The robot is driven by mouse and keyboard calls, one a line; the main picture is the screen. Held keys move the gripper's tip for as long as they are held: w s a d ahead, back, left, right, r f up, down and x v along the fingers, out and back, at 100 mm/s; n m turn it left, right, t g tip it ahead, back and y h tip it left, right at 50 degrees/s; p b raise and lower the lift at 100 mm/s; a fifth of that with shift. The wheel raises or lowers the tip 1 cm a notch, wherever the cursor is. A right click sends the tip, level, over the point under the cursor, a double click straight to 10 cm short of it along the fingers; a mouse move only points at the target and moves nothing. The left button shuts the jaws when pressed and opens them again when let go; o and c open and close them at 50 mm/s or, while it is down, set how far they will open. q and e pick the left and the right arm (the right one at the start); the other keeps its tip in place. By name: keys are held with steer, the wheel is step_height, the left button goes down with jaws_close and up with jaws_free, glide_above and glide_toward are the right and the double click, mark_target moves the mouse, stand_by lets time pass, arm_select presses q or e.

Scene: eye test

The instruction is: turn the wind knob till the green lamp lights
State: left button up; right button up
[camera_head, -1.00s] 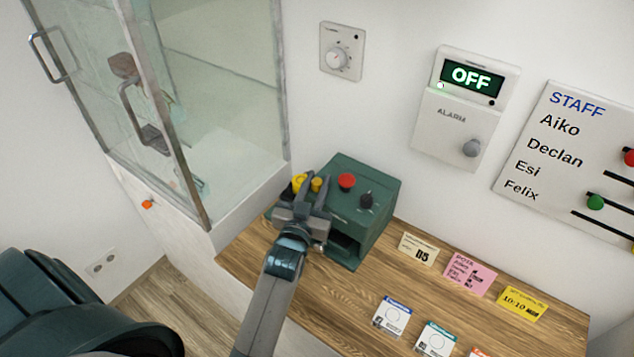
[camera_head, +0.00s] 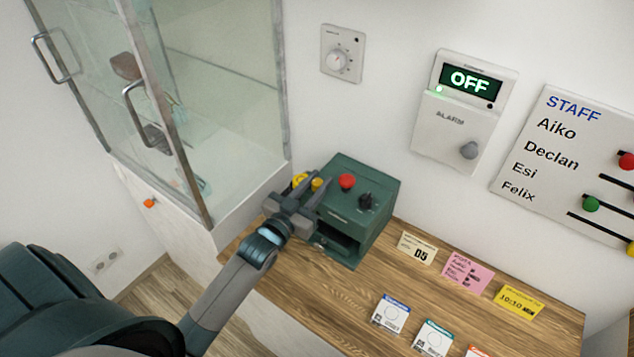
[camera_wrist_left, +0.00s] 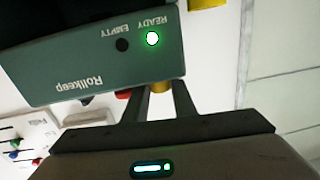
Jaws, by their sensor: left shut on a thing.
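The dark green box (camera_head: 370,212) marked Rollkeep stands on the wooden counter. My right gripper is not in view.
A glass cabinet (camera_head: 215,100) with metal handles stands close on the left. Cards lie on the counter (camera_head: 340,290), including a pink one (camera_head: 465,272). A wall dial (camera_head: 342,55), an alarm panel (camera_head: 450,130) reading OFF and a staff board (camera_head: 545,175) are behind.

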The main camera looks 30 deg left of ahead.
arm_select(q)
steer(key=shift+r, duration=0.15)
steer(key=o, duration=1)
steer(key=shift+o, duration=0.2)
steer(key=shift+w, duration=0.1)
steer(key=shift+s+a+f+b, duration=0.1)
steer(key=shift+s+f+b, duration=0.2)
steer(key=shift+s, duration=0.5)
steer(key=s+a+b, duration=0.1)
steer(key=s+b, duration=0.3)
steer(key=s, duration=1.1)
steer(key=shift+s+r, duration=0.15)
steer(key=shift+s, duration=0.25)
steer(key=shift+a, duration=0.1)
